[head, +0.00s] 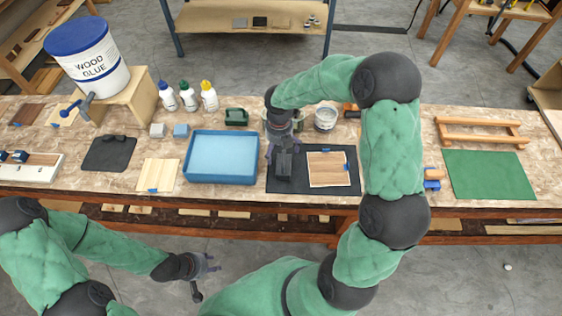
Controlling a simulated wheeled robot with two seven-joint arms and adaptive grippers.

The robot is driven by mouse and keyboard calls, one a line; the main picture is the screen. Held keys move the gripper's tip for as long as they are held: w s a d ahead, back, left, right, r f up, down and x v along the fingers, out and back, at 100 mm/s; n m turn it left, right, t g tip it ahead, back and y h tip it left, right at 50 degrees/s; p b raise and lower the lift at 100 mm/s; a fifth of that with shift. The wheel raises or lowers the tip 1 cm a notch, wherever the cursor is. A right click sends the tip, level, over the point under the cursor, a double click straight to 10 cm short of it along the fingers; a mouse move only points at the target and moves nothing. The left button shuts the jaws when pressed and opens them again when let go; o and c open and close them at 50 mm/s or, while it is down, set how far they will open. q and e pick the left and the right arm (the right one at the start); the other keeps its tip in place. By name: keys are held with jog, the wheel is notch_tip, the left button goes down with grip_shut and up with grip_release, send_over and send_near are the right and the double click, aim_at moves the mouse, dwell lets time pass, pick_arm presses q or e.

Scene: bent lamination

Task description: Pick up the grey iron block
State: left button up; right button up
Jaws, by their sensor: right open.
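A dark grey block (283,168) that looks like the iron block stands on the left part of the black mat (345,183). My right gripper (283,151) points down right above it, with its fingers apart on either side of the block's top. The gripper partly hides the block, and I cannot tell whether the fingers touch it. My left gripper (207,264) is open and empty, low in front of the table.
A thin wooden sheet (328,169) lies on the mat, right of the block. A blue tray (221,177) is just left of the mat. A green mat (490,175) lies right.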

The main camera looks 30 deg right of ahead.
aim_at(280, 164)
notch_tip(280, 164, down, 4)
jog(key=shift+f+b, duration=0.1)
jog(key=shift+b, duration=0.35)
jog(key=f, duration=0.1)
jog(key=f+b, duration=0.1)
jog(key=f, duration=0.3)
jog(key=shift+s+b, duration=0.35)
jog(key=shift+b, duration=0.05)
jog(key=c, duration=1.4)
jog(key=shift+r, duration=0.15)
jog(key=c, duration=0.3)
jog(key=shift+c, duration=0.2)
